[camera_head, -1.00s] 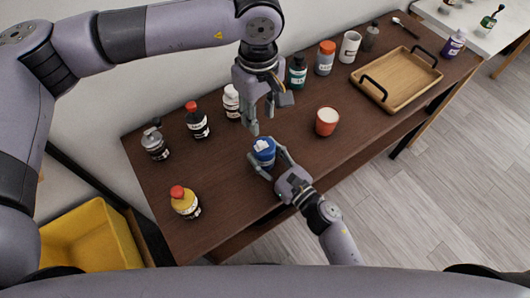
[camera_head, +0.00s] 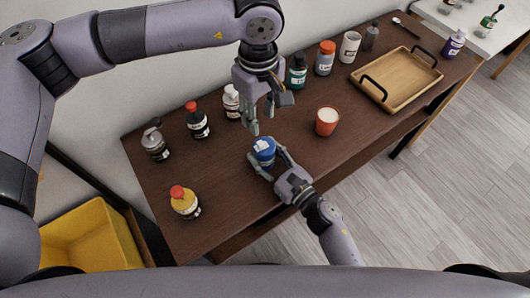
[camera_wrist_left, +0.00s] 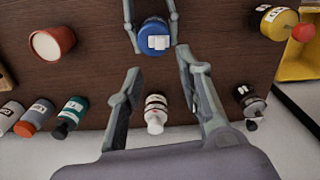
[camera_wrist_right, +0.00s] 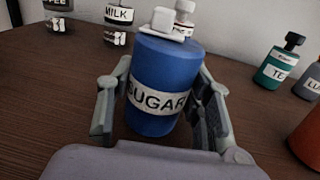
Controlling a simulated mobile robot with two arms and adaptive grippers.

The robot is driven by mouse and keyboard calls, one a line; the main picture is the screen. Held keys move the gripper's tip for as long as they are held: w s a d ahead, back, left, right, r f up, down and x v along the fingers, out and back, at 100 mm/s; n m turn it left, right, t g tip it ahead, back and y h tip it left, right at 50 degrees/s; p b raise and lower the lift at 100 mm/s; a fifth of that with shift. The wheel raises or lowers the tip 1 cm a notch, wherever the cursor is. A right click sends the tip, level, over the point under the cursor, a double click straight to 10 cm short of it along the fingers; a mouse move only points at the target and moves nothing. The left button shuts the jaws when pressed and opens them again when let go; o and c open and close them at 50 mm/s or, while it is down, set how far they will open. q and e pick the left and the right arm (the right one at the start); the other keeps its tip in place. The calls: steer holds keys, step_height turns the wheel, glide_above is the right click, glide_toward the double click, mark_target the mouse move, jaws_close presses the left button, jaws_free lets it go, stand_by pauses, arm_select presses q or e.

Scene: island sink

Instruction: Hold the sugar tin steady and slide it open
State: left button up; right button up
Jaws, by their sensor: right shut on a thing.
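The sugar tin (camera_head: 263,151) is a blue cylinder standing upright on the dark wood table, with a white piece on its top. In the right wrist view the tin (camera_wrist_right: 160,80) shows a white SUGAR label facing me. My right gripper (camera_head: 265,165) is shut on the tin, with a finger on each side; in the right wrist view its fingers (camera_wrist_right: 160,110) flank the tin low down. My left gripper (camera_head: 262,118) is open and empty above and behind the tin. In the left wrist view the tin (camera_wrist_left: 154,37) lies beyond the open left fingers (camera_wrist_left: 158,60).
A red cup (camera_head: 326,121) stands right of the tin. A white bottle (camera_head: 231,102) and a red-capped bottle (camera_head: 198,121) stand behind, a yellow bottle (camera_head: 184,202) front left. A wooden tray (camera_head: 397,78) lies at the right. The table between tin and yellow bottle is clear.

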mark_target(261, 145)
arm_select(q)
steer(key=shift+c, duration=0.2)
stand_by(0.3)
steer(key=shift+s+f, duration=0.1)
steer(key=shift+s, duration=0.05)
steer(key=shift+c, duration=1.3)
steer(key=s+a+n+h, duration=0.1)
steer(key=n, duration=0.1)
steer(key=s+a+n+h, duration=0.1)
steer(key=n, duration=0.1)
steer(key=s+a+f+n, duration=0.1)
steer(key=n, duration=0.2)
steer(key=shift+a+h, duration=0.3)
steer(key=shift+h, duration=0.1)
jaws_close()
steer(key=s+a+n+t+h, duration=0.1)
steer(key=s+a+n+t, duration=0.1)
steer(key=a+n, duration=0.55)
steer(key=w+d+f+n, duration=0.1)
steer(key=w+d+f, duration=0.2)
steer(key=d+f, duration=0.4)
steer(key=shift+w+f, duration=0.3)
steer(key=shift+f, duration=0.65)
